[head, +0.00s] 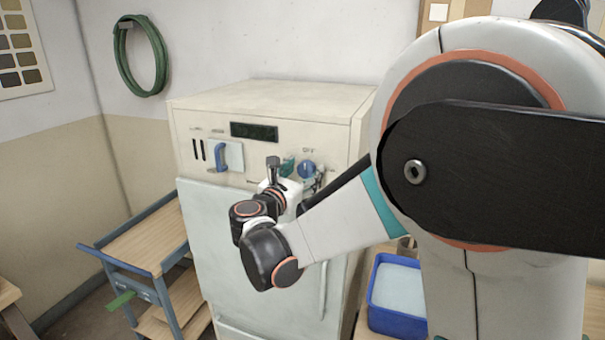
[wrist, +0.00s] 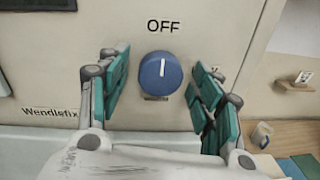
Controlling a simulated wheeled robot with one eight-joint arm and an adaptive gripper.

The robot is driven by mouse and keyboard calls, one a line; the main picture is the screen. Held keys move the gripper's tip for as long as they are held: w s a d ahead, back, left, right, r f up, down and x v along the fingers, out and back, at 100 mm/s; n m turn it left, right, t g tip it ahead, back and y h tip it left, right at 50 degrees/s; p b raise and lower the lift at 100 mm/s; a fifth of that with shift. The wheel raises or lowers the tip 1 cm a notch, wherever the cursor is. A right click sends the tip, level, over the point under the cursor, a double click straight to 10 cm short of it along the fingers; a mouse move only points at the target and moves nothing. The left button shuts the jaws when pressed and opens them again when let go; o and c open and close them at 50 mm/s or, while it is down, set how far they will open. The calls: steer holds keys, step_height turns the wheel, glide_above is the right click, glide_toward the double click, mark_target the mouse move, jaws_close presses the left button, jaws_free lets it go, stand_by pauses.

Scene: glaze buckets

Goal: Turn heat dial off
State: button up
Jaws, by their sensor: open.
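The heat dial (wrist: 160,77) is a round blue knob on the cream panel of a kiln-like cabinet (head: 272,105). In the wrist view its white pointer line stands upright, toward the printed word OFF (wrist: 163,26) above it. The dial (head: 307,169) also shows in the head view, just beyond my gripper. My gripper (wrist: 160,95) is open, with one teal-padded finger on each side of the dial and a visible gap to it on both sides. Whether the fingertips reach as far as the panel is hard to tell.
A blue handle (head: 221,157) on a pale plate and a dark display (head: 254,132) are on the panel left of the dial. A blue-framed cart (head: 140,240) stands left of the cabinet. A blue bucket (head: 398,292) with pale contents stands at right, beside my arm.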

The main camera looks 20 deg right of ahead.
steer(key=v, duration=0.7)
steer(key=shift+s, duration=0.2)
steer(key=shift+a, duration=0.15)
